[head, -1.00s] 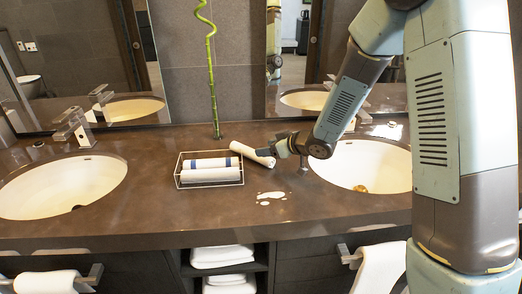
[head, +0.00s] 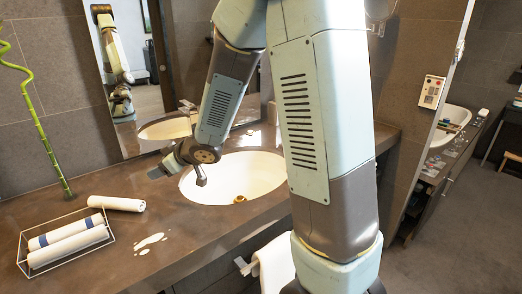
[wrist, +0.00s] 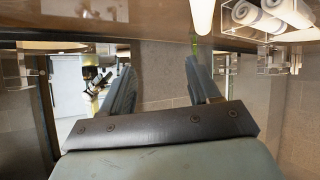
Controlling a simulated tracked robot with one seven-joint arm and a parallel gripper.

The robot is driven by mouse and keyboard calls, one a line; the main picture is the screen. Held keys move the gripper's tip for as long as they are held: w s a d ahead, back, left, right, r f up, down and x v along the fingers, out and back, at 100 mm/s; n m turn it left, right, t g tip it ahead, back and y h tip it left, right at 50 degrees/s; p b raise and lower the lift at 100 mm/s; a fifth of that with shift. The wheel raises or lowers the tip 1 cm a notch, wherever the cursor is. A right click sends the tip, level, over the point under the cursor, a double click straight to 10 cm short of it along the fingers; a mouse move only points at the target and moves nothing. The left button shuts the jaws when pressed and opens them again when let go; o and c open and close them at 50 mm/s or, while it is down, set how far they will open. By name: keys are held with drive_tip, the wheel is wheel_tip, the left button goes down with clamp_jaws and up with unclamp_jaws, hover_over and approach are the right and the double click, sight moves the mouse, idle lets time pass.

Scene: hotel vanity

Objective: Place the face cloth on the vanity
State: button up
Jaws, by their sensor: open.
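A rolled white face cloth (head: 117,203) lies on its side on the brown vanity top (head: 200,228), just behind the wire tray (head: 72,258). Two more white rolls with blue bands (head: 66,243) lie in the tray. My gripper (head: 157,172) is above the counter, behind and to the right of the loose cloth, apart from it. In the wrist view my gripper (wrist: 162,82) has its fingers spread with nothing between them. The loose cloth (wrist: 203,12) shows at the top edge there, beyond the fingers and partly cut off.
A white sink basin (head: 240,178) is right of the cloth, below my arm. A pale spill-like patch (head: 150,243) marks the counter in front. A green bamboo stalk (head: 48,150) stands behind the tray. The mirror (head: 135,60) is close behind my arm.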

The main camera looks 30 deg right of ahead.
drive_tip(key=s+d+r+m+t+h, duration=0.1)
drive_tip(key=d+r+m+t+h, duration=0.2)
drive_tip(key=d+r, duration=0.5)
drive_tip(key=s+d+r+m+g+h, duration=0.1)
drive_tip(key=s+d+r+m+h, duration=0.2)
drive_tip(key=s+d, duration=0.3)
drive_tip(key=s+d+r+m+g+h, duration=0.2)
drive_tip(key=s+d, duration=0.4)
drive_tip(key=s, duration=0.4)
drive_tip(key=shift+d+r+m+h, duration=0.35)
drive_tip(key=shift+r+m+h, duration=0.05)
drive_tip(key=shift+r+h, duration=0.2)
drive_tip(key=shift+o, duration=0.2)
drive_tip(key=s+m+g+y, duration=0.1)
drive_tip(key=s+g, duration=0.1)
drive_tip(key=s, duration=0.9)
drive_tip(key=shift+r+g, duration=0.3)
drive_tip(key=shift+r, duration=0.05)
drive_tip(key=shift+s+a, duration=0.1)
drive_tip(key=shift+s, duration=0.25)
drive_tip(key=shift+c, duration=0.3)
